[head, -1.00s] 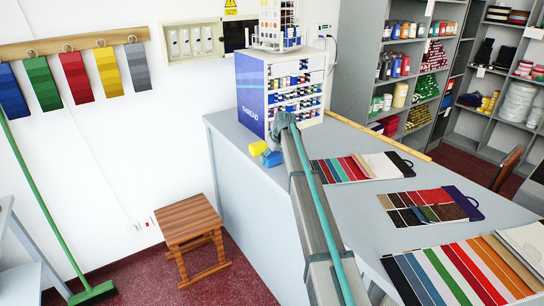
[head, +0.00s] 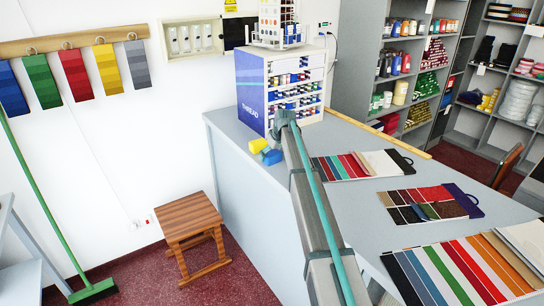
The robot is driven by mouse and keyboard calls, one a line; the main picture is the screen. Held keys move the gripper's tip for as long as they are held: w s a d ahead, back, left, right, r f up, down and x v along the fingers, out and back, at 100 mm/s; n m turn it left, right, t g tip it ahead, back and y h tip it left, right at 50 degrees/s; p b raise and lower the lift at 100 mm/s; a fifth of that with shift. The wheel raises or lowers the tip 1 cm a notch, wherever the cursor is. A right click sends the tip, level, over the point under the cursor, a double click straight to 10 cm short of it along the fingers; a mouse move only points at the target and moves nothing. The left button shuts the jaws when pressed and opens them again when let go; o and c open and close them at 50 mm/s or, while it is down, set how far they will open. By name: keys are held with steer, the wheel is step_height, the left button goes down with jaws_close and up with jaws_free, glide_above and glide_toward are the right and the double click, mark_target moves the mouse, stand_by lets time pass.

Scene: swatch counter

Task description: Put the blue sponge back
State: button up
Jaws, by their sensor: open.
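A small blue block (head: 271,157), which looks like the blue sponge, lies on the left end of the grey counter (head: 240,133), close to its edge. A yellow piece (head: 258,146) sits right beside it, up and to the left; whether they touch is too small to tell. My arm reaches up the counter from the bottom of the head view, and its far end is just right of the blue block, in front of the thread cabinet (head: 251,96). My gripper's fingers are not visible; the arm hides the area behind it.
Swatch cards (head: 430,206) cover the counter's right part. A wooden ruler (head: 375,134) lies along the back edge. A wooden stool (head: 189,222) stands on the floor at left. Shelves (head: 418,60) are behind. A bare counter strip lies left of my arm.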

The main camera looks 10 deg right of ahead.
steer(key=b+v, duration=0.3)
steer(key=v, duration=0.7)
steer(key=shift+s+d+r, duration=0.15)
steer(key=shift+d, duration=0.05)
